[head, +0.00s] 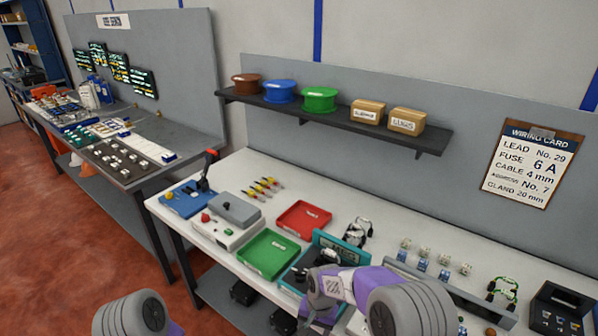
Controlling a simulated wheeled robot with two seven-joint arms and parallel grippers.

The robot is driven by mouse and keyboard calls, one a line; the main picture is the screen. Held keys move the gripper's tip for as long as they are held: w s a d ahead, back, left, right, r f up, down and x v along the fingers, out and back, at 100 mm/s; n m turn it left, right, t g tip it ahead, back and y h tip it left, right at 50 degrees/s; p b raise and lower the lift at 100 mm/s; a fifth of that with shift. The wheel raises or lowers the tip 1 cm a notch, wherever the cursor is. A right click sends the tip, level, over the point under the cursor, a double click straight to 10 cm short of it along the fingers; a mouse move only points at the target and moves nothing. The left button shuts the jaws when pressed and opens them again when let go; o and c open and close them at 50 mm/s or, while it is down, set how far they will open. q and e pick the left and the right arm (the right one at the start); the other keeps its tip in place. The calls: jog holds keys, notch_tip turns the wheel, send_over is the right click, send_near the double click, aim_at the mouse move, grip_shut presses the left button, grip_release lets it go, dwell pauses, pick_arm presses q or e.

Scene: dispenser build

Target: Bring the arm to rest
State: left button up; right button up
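My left arm (137,314) shows only as a grey and purple rounded link at the bottom left edge, in front of the bench; its gripper is out of the picture. My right arm (365,288) comes in from the bottom right, grey and purple. Its wrist end (325,287) hangs over the front edge of the white bench (240,175), beside a teal-framed unit (342,246) that it partly covers. The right gripper's fingers are not clear, so I cannot tell whether they are open or hold anything.
A green tray (268,253), red tray (303,219), grey-lidded box (234,210) and blue base with a lever (187,199) stand on the bench. Several small parts and a black holder (560,308) lie right. A shelf (340,122) carries spools and boxes. A wiring card (527,163) hangs behind.

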jog(key=s+d+f+y, duration=0.1)
jog(key=s+d+f, duration=0.1)
jog(key=s+f, duration=0.6)
jog(key=s+d+f+t+y, duration=0.1)
jog(key=s+d+f+y, duration=0.1)
jog(key=s+f, duration=0.6)
jog(key=s+d, duration=0.1)
jog(key=s, duration=0.5)
jog(key=shift+d+n+b, duration=0.25)
jog(key=shift+n+b, duration=0.05)
jog(key=shift+n, duration=0.1)
